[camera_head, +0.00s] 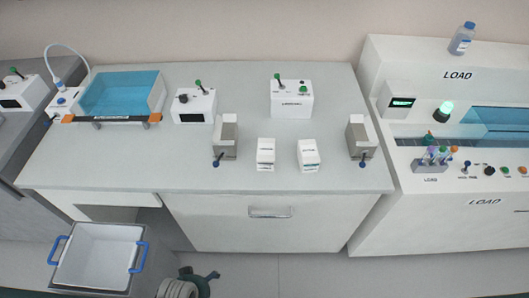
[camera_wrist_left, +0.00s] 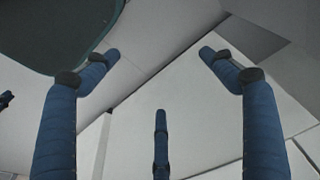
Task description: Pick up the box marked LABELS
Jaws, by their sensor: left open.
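Two small white boxes stand side by side on the grey worktop in the head view, a left one (camera_head: 265,154) and a right one (camera_head: 309,155). Both carry small print that I cannot read, so I cannot tell which is marked LABELS. My left gripper (camera_wrist_left: 160,62) shows in the left wrist view with its blue fingers spread, open and empty. Neither small box shows in that view. My right gripper is in neither view.
Grey holders with blue knobs stand left (camera_head: 225,136) and right (camera_head: 360,137) of the boxes. Switch boxes (camera_head: 292,104) and a blue bath (camera_head: 122,93) stand behind. Worktop (camera_head: 110,165) is clear at front left. A white bin (camera_head: 98,258) with blue handles sits below.

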